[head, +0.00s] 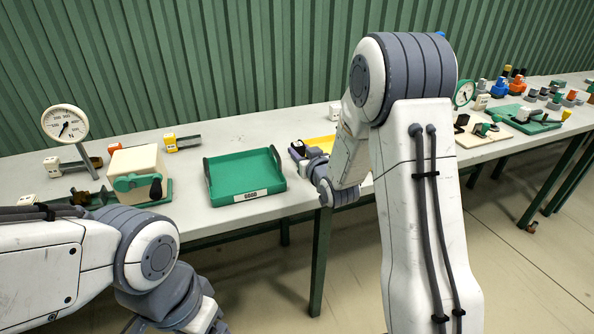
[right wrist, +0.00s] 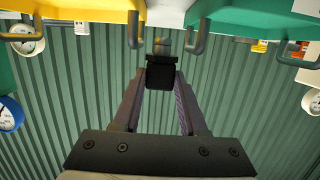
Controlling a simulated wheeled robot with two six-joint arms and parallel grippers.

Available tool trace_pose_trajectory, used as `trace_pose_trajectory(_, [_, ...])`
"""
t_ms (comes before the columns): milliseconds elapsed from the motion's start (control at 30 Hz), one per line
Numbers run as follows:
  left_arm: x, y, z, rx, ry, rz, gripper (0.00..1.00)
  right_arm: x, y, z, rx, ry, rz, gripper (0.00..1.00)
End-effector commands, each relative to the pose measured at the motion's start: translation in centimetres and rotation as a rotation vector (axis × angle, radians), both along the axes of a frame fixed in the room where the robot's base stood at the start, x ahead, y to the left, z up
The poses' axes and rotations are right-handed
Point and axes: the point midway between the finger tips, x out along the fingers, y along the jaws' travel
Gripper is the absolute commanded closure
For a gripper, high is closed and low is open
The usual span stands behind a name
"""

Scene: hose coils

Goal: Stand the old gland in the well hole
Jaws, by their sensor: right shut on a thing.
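My right gripper (head: 298,150) is over the table's front edge, between the green tray and the yellow tray. In the right wrist view its two fingers (right wrist: 161,78) are closed on a small dark block (right wrist: 161,72) with a greyish stub beyond it. I take this piece to be the old gland; its detail is too dark to tell. The head view barely shows it. I cannot make out the well hole in either view. My left arm is low at the left, and its fingers are outside the picture.
The green tray (head: 222,196) marked GOOD looks empty. The yellow tray (head: 325,142) is partly hidden by my right arm. At left are a cream box (head: 135,165), a dial gauge (head: 65,124) and small fittings. Several more parts stand on the far right table (head: 487,152).

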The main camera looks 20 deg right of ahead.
Motion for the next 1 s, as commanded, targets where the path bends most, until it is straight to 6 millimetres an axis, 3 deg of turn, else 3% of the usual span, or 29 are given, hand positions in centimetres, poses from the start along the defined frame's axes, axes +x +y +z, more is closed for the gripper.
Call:
trace_pose_trajectory(433, [0.0, 0.0, 0.0, 0.0, 0.0, 0.0, 0.17, 0.1, 0.6, -5.6, 0.0, 0.0, 0.007, 1.0])
trace_pose_trajectory(867, [0.0, 0.0, -0.5, 0.0, 0.0, 0.0, 0.17, 0.1, 0.3, -6.4, 0.0, -0.004, 0.004, 1.0])
trace_pose_trajectory(900, [0.0, 0.0, -0.4, 0.0, 0.0, 0.0, 0.17, 0.1, 0.3, -6.3, 0.0, -0.003, 0.004, 0.51])
trace_pose_trajectory(967, [0.0, 0.0, -0.3, 0.0, 0.0, 0.0, 0.17, 0.1, 0.3, -6.2, 0.0, -0.002, 0.004, 0.29])
trace_pose_trajectory(1000, [0.0, 0.0, -0.3, 0.0, 0.0, 0.0, 0.17, 0.0, 0.3, -6.2, 0.0, -0.002, 0.004, 0.29])
